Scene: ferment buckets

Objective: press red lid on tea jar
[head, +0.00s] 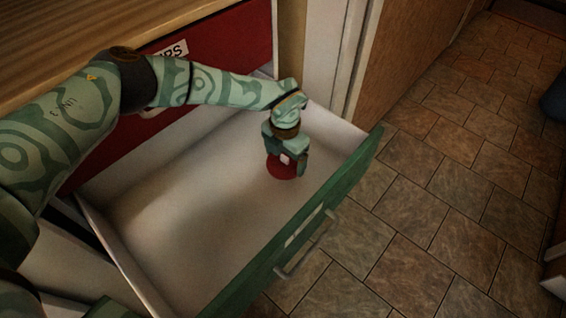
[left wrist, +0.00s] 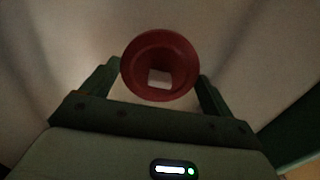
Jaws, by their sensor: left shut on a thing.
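The red lid (head: 274,172) is a round red disc at the far right end of the open drawer. My left gripper (head: 287,160) points down over it and is shut on it. In the left wrist view the red lid (left wrist: 160,45) sits between the two fingers, with a small pale square piece at its middle. I cannot tell whether the lid rests on the drawer floor or hangs just above it. I see no tea jar in either view. My right gripper is not in view.
The open drawer (head: 190,225) has pale walls, a green front (head: 345,190) and a metal handle (head: 306,246). Its floor is otherwise bare. A red drawer front (head: 225,40) with a partly covered label is above it, under a wooden worktop (head: 90,35).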

